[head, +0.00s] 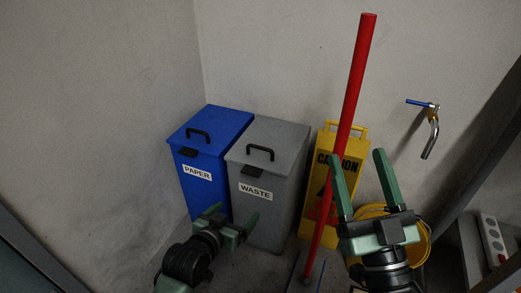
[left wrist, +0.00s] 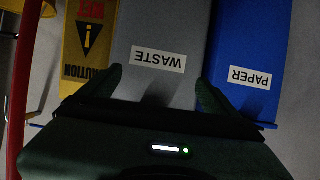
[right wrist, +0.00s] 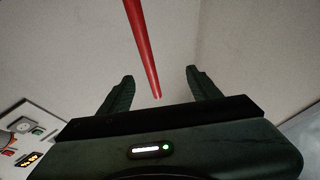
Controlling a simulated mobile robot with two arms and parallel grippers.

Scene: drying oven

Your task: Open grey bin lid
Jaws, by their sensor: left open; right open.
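The grey bin (head: 262,200) is labelled WASTE and stands against the back wall. Its lid (head: 275,140) is shut and has a black handle (head: 260,151) on top. My left gripper (head: 234,218) is open in front of the grey bin's lower front, below the label. In the left wrist view the grey bin's front (left wrist: 158,35) fills the space beyond the open fingers, with the label upside down. My right gripper (head: 360,180) is open and raised, right of the bin. It holds nothing.
A blue PAPER bin (head: 205,140) stands directly left of the grey bin. To the right are a red pole (head: 352,85), a yellow caution sign (head: 318,215) and a coiled yellow hose (head: 424,245). A tap (head: 432,125) sticks out from the wall.

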